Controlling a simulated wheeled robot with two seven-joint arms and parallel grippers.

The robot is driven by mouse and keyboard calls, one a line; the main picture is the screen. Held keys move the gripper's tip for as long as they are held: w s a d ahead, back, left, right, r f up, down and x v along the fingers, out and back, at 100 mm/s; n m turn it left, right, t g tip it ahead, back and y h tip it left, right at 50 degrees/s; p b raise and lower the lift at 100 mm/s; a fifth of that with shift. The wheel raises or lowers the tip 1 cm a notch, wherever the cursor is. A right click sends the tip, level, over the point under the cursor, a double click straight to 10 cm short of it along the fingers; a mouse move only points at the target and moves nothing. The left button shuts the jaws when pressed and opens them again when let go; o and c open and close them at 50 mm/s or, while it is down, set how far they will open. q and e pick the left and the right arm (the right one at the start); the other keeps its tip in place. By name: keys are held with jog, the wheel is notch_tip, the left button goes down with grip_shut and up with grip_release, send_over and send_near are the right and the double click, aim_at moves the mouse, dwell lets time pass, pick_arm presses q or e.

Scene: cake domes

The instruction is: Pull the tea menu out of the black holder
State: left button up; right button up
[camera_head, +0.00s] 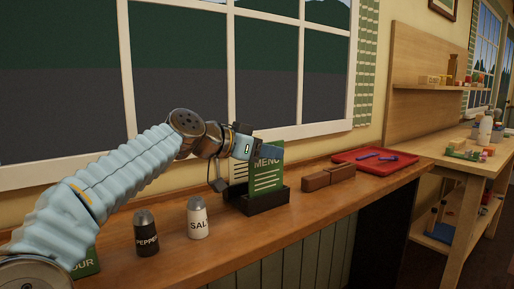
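The green menu (266,181) with white lettering stands upright in the black holder (267,201) on the wooden counter under the window. A pale card edge (239,172) shows just left of the menu, in the same holder. My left gripper (268,153) is at the top of the menu, reaching in from the left, and overlaps its upper edge in the picture. Its fingertips are small and partly hidden, so I cannot tell if they grip the menu. My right gripper is not in view.
A salt shaker (197,219) and a pepper shaker (146,236) stand left of the holder. Brown blocks (328,178) lie to its right, then a red tray (372,164) with blue items. The window (300,75) is close behind. A green box (86,264) is partly hidden by my arm.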

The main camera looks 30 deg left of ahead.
pick_arm(q)
jog(key=shift+c, duration=0.4)
grip_shut()
